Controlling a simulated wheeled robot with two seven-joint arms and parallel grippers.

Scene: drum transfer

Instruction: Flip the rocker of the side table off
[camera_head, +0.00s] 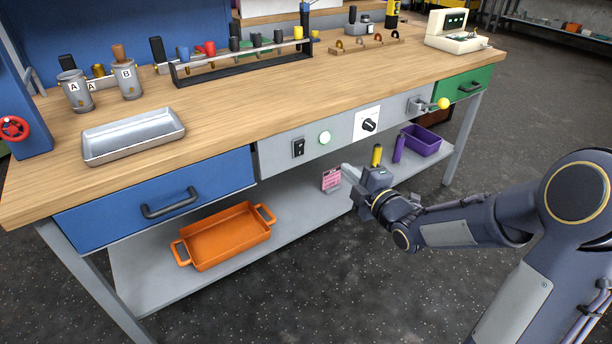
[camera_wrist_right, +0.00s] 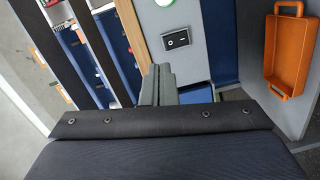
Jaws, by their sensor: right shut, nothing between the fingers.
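A black rocker switch (camera_head: 298,148) sits on the grey front panel of the wooden-topped bench, right of the blue drawer. It also shows in the right wrist view (camera_wrist_right: 177,40), with white marks on its face; I cannot tell which side is pressed in. A round pale green lamp (camera_head: 325,137) beside it looks lit. My right gripper (camera_head: 347,171) is shut and empty, in front of the bench, lower and to the right of the rocker, apart from it. Its closed fingers (camera_wrist_right: 158,85) point toward the panel in the wrist view. My left gripper is not in view.
A white plate with a black rotary knob (camera_head: 370,124) and a yellow-balled lever (camera_head: 443,104) are farther right on the front. The blue drawer's handle (camera_head: 170,203) juts out. An orange tray (camera_head: 223,237) and a purple bin (camera_head: 423,141) stand on the lower shelf.

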